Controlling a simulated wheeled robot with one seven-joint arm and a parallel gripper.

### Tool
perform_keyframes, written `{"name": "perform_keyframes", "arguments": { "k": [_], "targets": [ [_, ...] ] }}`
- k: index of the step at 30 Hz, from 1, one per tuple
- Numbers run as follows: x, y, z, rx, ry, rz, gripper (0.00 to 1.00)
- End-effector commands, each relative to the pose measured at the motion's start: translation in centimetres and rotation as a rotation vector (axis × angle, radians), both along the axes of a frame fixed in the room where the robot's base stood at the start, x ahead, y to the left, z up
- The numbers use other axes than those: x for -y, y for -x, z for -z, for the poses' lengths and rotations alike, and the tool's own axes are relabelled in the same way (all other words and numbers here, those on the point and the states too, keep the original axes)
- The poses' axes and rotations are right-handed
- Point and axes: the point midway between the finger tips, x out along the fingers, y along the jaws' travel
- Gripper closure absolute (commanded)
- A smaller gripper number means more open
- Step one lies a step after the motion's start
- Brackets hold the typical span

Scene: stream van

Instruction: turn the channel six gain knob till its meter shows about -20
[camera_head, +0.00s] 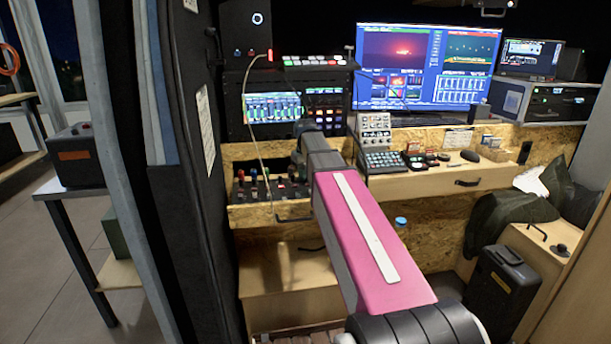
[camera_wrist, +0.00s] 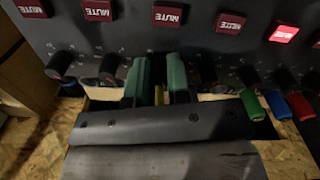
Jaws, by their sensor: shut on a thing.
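In the wrist view my gripper (camera_wrist: 158,68) has its two green fingers on either side of one black knob in a row of knobs, shut on it; the fingers mostly hide that knob. Neighbouring knobs stand to the left (camera_wrist: 110,68) and right (camera_wrist: 208,72), apart from the fingers. I cannot read which channel the gripped knob belongs to. In the head view my pink arm reaches toward the rack, and my gripper is hidden at its far end. A screen with green level bars (camera_head: 272,107) sits just left of the arm's end; its numbers are too small to read.
Red MUTE buttons (camera_wrist: 168,15) line the panel above the knobs; one to the right (camera_wrist: 284,33) is lit. Green (camera_wrist: 253,105), blue (camera_wrist: 278,104) and red (camera_wrist: 299,106) capped pieces stand close at the right. A thin cable (camera_head: 246,105) hangs across the rack in the head view.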

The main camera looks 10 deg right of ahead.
Motion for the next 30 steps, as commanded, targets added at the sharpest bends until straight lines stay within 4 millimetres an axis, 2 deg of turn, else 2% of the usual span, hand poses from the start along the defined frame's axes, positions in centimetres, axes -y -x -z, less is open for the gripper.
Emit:
{"name": "perform_keyframes", "arguments": {
  "k": [15,30],
  "targets": [
    [-0.02,0.0,-0.03,0.0,0.0,0.36,1.0],
    [-0.03,-0.01,-0.03,0.0,0.0,0.466,1.0]
  ]
}}
